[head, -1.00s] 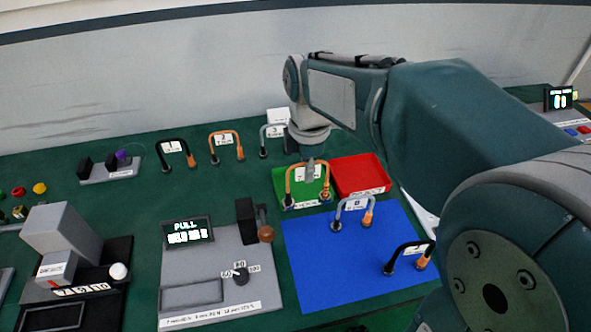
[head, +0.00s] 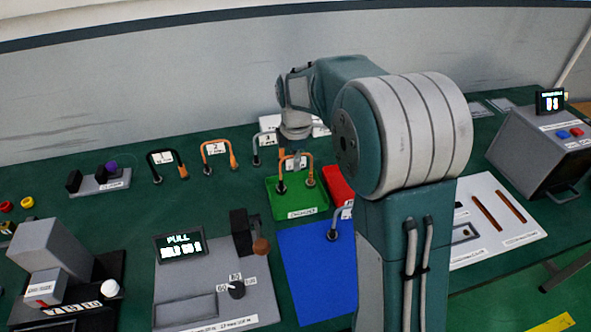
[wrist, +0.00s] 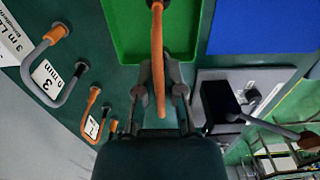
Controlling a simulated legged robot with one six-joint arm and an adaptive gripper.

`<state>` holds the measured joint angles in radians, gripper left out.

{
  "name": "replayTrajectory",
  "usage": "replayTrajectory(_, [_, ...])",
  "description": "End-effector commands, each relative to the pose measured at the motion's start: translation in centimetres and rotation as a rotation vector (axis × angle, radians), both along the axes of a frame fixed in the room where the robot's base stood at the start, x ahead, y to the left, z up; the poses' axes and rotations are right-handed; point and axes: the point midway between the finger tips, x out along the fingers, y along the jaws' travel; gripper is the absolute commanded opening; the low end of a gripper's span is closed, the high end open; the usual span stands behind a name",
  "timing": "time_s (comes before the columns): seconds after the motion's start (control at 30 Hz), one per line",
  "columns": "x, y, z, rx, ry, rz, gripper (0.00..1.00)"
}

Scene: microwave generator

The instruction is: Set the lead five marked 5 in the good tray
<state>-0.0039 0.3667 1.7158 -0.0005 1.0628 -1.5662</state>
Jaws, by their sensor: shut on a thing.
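My gripper (head: 297,163) is shut on an orange lead (head: 283,174), bent like a handle with dark ends, over the green tray (head: 302,212). The tray's front label is too small to read surely. The lead's ends show against the tray floor; I cannot tell whether they touch it. In the wrist view the lead (wrist: 158,45) runs between my fingers (wrist: 160,88) with the green tray (wrist: 130,30) beyond. The tag by my fingers is too small to read, so the 5 cannot be confirmed.
A red tray (head: 337,185) is to the right, partly behind my arm. The blue mat (head: 312,265) lies in front with a grey lead (head: 335,222). Leads tagged 1 (head: 167,160), 2 (head: 215,150) and 3 (head: 257,150) stand at the back. A pull tester (head: 215,285) is front left.

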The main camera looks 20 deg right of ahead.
Motion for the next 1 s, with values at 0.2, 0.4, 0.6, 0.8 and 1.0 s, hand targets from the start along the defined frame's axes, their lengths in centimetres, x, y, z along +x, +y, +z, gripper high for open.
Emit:
replayTrajectory(0.2, [1.1, -0.2, -1.5, 0.0, 0.001, 0.0, 0.0])
replayTrajectory(0.4, [0.9, -0.2, -4.1, 0.0, 0.001, 0.0, 0.0])
replayTrajectory(0.6, [1.0, -0.2, -4.1, 0.0, -0.002, 0.0, 0.0])
replayTrajectory(0.8, [0.9, -0.2, -4.4, 0.0, -0.001, 0.0, 0.43])
replayTrajectory(1.0, [0.9, -0.2, -4.4, 0.0, -0.001, 0.0, 0.47])
